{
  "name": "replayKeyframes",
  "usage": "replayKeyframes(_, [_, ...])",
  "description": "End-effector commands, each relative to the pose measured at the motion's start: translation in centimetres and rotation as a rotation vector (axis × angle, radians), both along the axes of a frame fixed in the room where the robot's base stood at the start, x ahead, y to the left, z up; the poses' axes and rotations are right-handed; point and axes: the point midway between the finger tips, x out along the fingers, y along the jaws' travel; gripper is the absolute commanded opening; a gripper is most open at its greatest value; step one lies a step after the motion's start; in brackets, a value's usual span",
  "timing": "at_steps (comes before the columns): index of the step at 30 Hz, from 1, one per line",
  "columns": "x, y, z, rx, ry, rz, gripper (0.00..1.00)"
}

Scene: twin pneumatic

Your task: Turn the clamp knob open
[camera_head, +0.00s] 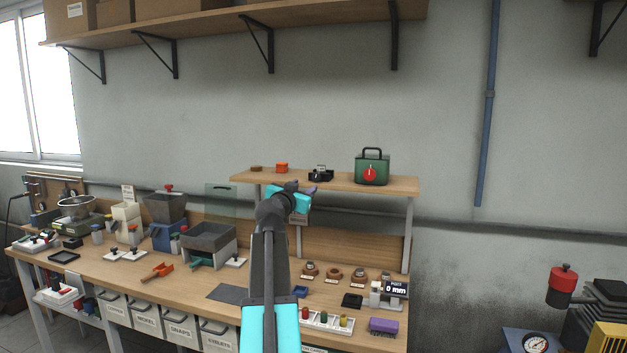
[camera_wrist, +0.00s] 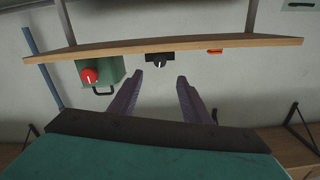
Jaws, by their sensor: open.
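A small black device with a knob-like part (camera_head: 320,174) sits on the raised wooden shelf; it may be the clamp, but I cannot tell for sure. It also shows in the upside-down wrist view (camera_wrist: 160,58), just beyond my fingertips and roughly between them. My gripper (camera_wrist: 158,77) is open, its two purple fingers apart with nothing between them. In the head view my gripper (camera_head: 313,190) is in front of the shelf, near its edge. A green case with a handle (camera_head: 373,167) and a round red part (camera_head: 370,174) stands to the right of the device.
An orange block (camera_head: 282,168) and a small brown piece (camera_head: 257,168) lie left on the raised shelf (camera_head: 400,185). The workbench below (camera_head: 185,285) holds hoppers, trays and small parts. A red-topped device (camera_head: 563,283) and a gauge (camera_head: 536,343) are at the right.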

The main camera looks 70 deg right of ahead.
Motion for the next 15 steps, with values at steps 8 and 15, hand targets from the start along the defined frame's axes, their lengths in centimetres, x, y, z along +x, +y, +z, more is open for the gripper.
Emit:
replayKeyframes(8, [0.2,-3.2,0.2,0.001,0.0,-0.002,0.44])
replayKeyframes(15, [0.3,-5.7,0.2,0.001,0.001,-0.001,0.44])
